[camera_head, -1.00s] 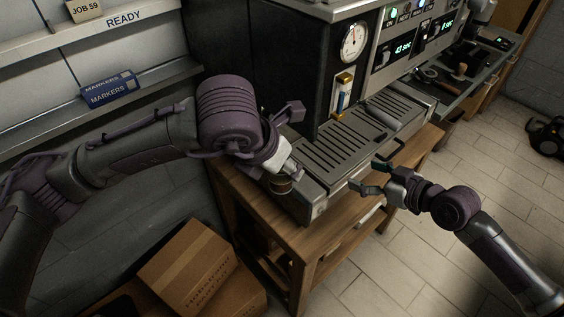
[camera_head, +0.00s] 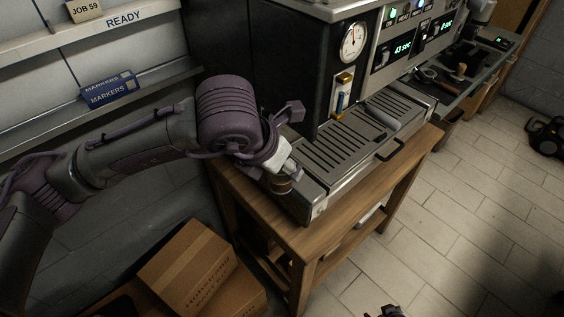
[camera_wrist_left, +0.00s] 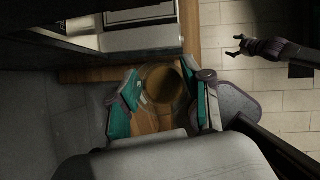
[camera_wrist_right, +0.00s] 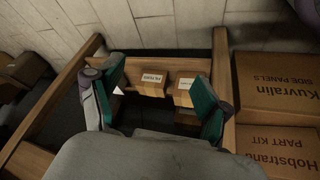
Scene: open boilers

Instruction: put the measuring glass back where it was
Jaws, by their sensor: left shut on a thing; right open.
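My left gripper (camera_head: 284,174) is shut on the measuring glass (camera_head: 281,186), beside the left end of the machine's drip tray (camera_head: 315,198) and over the wooden bench (camera_head: 270,212). In the left wrist view, the round, clear glass (camera_wrist_left: 163,84) with a brownish inside sits between the teal fingers of the left gripper (camera_wrist_left: 165,98). The arm hides part of the glass in the head view; I cannot tell whether it touches the bench. My right gripper (camera_wrist_right: 160,88) is open and empty. Only a bit of it shows at the bottom edge of the head view.
The boiler machine (camera_head: 290,60) with gauge (camera_head: 354,42) and lit displays stands on the bench. Cardboard boxes (camera_head: 188,268) lie on the floor at lower left. Shelves (camera_head: 150,82) hold a markers box (camera_head: 110,90).

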